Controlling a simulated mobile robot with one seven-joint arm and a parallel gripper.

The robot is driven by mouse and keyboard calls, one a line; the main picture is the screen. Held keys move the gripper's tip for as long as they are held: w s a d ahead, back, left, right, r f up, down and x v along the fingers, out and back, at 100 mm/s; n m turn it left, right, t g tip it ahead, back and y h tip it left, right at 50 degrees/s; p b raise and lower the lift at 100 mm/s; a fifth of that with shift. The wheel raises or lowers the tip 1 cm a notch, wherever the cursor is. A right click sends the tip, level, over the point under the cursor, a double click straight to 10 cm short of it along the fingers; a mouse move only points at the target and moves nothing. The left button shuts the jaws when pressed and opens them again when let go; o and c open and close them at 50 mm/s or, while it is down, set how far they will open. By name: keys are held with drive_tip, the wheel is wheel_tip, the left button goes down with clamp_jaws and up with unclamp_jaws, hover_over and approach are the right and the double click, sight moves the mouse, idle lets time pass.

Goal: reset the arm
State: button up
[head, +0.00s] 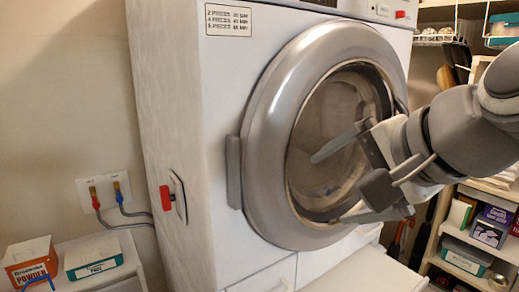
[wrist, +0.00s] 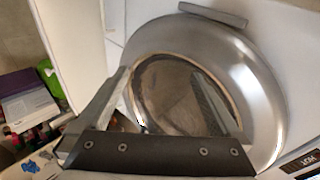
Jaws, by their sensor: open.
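My gripper (head: 325,185) is open in front of the round door of a washing machine in the head view. Its two fingers are spread apart, with nothing seen between them. In the wrist view my gripper (wrist: 172,80) also shows open, its fingers framing the door's dark glass. The door (head: 268,130) has a wide silver ring and looks shut. The wrist view shows the same silver door (wrist: 255,95). I cannot tell whether a fingertip touches the door. My arm comes in from the right and hides part of the door's right side.
The white washing machine (head: 180,100) fills the middle. Shelves with boxes (head: 488,228) stand at the right, close to my arm. At the lower left, an orange box (head: 30,262) and a teal-and-white box (head: 93,262) sit on a white surface. Hoses (head: 120,208) run along the left wall.

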drive_tip(key=s+d+f+n+g+h, duration=0.1)
drive_tip(key=s+f+n, duration=0.1)
drive_tip(key=f, duration=0.5)
drive_tip(key=s+d+f+n+g+h+b, duration=0.1)
drive_tip(key=s+f+n, duration=0.1)
drive_tip(key=f+n, duration=0.3)
drive_tip(key=s+d+f+n+g+h, duration=0.1)
drive_tip(key=f+n, duration=0.3)
drive_tip(key=f, duration=0.4)
drive_tip(key=shift+s+f+g+h, duration=0.4)
drive_tip(key=shift+s+h, duration=0.2)
drive_tip(key=shift+s, duration=0.2)
drive_tip(key=shift+d, duration=0.1)
